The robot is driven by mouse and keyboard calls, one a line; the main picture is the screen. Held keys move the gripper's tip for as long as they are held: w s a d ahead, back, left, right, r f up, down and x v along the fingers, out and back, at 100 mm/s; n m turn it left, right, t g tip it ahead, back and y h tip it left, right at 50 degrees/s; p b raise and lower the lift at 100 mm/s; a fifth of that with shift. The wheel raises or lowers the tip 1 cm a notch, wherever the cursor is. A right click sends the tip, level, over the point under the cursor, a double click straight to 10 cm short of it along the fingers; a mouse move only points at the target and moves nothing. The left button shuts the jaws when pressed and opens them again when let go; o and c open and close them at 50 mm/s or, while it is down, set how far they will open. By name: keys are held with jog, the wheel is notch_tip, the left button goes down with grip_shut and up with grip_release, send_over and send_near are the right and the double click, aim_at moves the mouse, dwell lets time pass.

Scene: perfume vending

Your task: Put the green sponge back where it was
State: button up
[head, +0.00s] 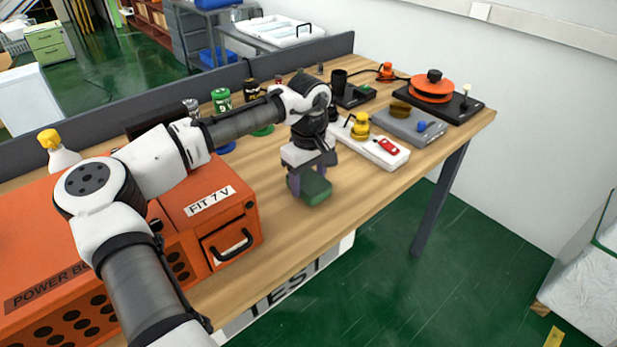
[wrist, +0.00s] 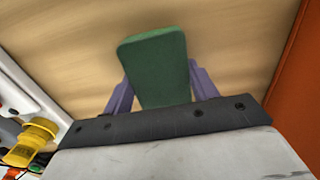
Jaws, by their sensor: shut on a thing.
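The green sponge (head: 315,190) is held between the two purple fingers of my gripper (head: 308,186), near the front edge of the wooden table. In the wrist view the sponge (wrist: 155,68) stands out beyond the fingertips of my gripper (wrist: 160,85), with a finger against each side. Bare wood shows around it. I cannot tell whether the sponge touches the tabletop.
An orange power box (head: 228,210) stands to the left of my gripper. A white tray (head: 372,148) with a yellow knob (head: 360,126) and a red part lies to the right. Several canisters stand behind. Bare table (head: 350,185) lies right of the sponge.

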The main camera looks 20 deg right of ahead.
aim_at(309, 180)
jog(key=shift+f, duration=0.2)
jog(key=o, duration=0.9)
jog(key=shift+o, duration=0.2)
notch_tip(309, 180, up, 12)
jog(key=b, duration=0.1)
jog(key=shift+r+b, duration=0.15)
jog(key=shift+b, duration=0.15)
jog(key=shift+s, duration=0.1)
